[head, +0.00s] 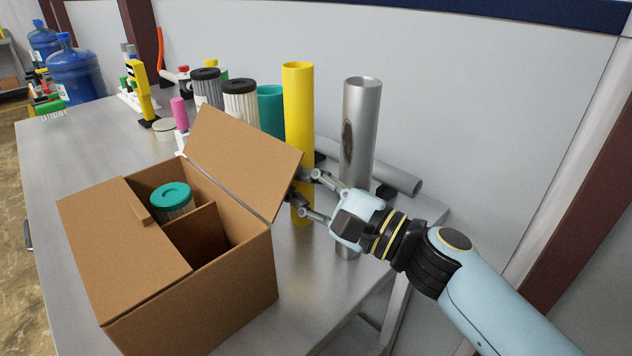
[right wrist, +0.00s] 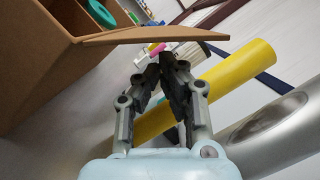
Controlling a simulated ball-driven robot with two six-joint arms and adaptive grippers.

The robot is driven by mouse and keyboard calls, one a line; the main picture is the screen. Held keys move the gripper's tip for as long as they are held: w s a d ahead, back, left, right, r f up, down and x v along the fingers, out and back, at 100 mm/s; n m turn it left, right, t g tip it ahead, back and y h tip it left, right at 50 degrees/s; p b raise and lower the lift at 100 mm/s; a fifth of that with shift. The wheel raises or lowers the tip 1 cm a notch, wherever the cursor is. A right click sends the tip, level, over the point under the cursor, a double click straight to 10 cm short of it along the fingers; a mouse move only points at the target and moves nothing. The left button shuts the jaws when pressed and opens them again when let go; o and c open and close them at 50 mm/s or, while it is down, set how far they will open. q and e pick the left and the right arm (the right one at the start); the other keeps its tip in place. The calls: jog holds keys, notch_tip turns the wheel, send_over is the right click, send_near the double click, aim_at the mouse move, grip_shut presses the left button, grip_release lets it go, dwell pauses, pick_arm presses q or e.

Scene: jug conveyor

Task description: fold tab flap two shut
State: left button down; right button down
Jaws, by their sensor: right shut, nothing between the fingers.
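A brown cardboard box (head: 205,316) stands on the metal table. Its near-left flap (head: 125,250) lies folded over the opening, with a small tab on its inner edge. The far-right flap (head: 245,160) stands raised and tilted outward; it also shows edge-on in the right wrist view (right wrist: 150,34). Inside are a teal-capped cylinder (head: 172,198) and a cardboard divider (head: 198,235). My right gripper (head: 296,194) is shut and empty, just right of the raised flap, on its outer side. Whether its fingertips touch the flap, I cannot tell. My left gripper is not in view.
A yellow tube (head: 298,110) and a grey metal tube (head: 360,125) stand upright close behind my right gripper. A grey pipe (head: 400,177) lies behind them. Filter cartridges (head: 240,100) and a teal cup (head: 271,108) stand behind the box. The table (head: 75,150) left of it is clear.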

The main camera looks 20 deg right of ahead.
aim_at(235, 153)
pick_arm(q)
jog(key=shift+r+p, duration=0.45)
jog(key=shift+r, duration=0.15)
pick_arm(e)
jog(key=x, duration=0.3)
jog(key=shift+w+a, duration=0.15)
jog(key=shift+w, duration=0.1)
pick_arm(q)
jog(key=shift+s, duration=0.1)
pick_arm(e)
jog(key=shift+r, duration=0.1)
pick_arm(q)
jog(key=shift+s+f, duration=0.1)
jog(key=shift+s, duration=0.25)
pick_arm(e)
jog(key=shift+s+a+r, duration=0.1)
jog(key=shift+r, duration=0.05)
